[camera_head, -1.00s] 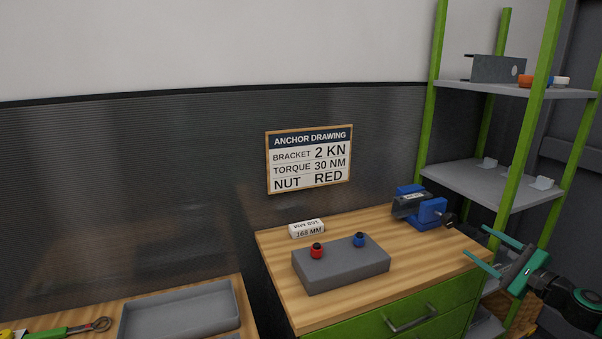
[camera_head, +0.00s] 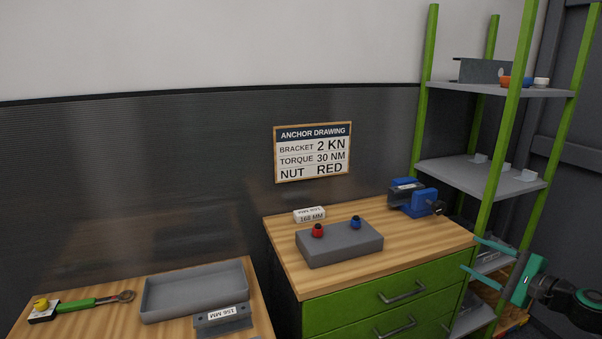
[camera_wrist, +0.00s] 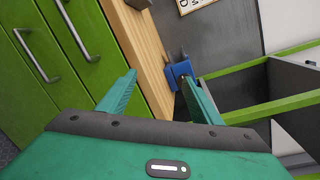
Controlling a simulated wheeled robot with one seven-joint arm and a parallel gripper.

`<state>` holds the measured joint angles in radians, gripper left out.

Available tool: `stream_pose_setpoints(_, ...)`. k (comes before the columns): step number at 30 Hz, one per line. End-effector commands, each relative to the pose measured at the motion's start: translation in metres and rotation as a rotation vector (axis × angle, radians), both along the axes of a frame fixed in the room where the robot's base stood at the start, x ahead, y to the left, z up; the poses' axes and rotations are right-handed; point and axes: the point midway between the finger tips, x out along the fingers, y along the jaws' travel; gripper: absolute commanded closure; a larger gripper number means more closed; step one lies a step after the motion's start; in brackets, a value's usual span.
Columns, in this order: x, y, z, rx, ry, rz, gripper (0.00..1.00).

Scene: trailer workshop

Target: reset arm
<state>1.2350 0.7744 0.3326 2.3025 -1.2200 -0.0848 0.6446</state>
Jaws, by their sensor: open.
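My gripper (camera_head: 476,256) is at the right of the head view, in front of the shelf rack and beside the right end of the green drawer cabinet. Its two teal fingers are spread apart with nothing between them. In the wrist view my gripper (camera_wrist: 160,98) is also open and empty, with the cabinet on the left and the rack on the right. The blue vise (camera_head: 416,198) stands at the back right of the cabinet top and shows beyond the fingers in the wrist view (camera_wrist: 178,72).
A grey block (camera_head: 340,245) with a red and a blue knob sits on the cabinet top (camera_head: 290,270), near a white 168 MM label block (camera_head: 310,215). The green-posted rack (camera_head: 482,172) stands at right. A grey tray (camera_head: 195,290) and a wrench (camera_head: 85,303) lie on the left bench.

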Motion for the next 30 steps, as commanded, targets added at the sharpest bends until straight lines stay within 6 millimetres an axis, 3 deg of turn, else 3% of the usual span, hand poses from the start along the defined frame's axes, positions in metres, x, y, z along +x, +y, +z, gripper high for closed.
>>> stream_pose_setpoints(8,-0.015,0.046,-0.018,-0.214,0.097,0.161,0.41)
stream_pose_setpoints(16,-0.06,0.088,-0.042,-0.559,0.259,0.408,0.41)
stream_pose_setpoints(23,-0.118,0.094,-0.043,-0.848,0.411,0.6,0.41)
stream_pose_setpoints(30,-0.183,0.085,-0.02,-1.08,0.558,0.743,0.41)
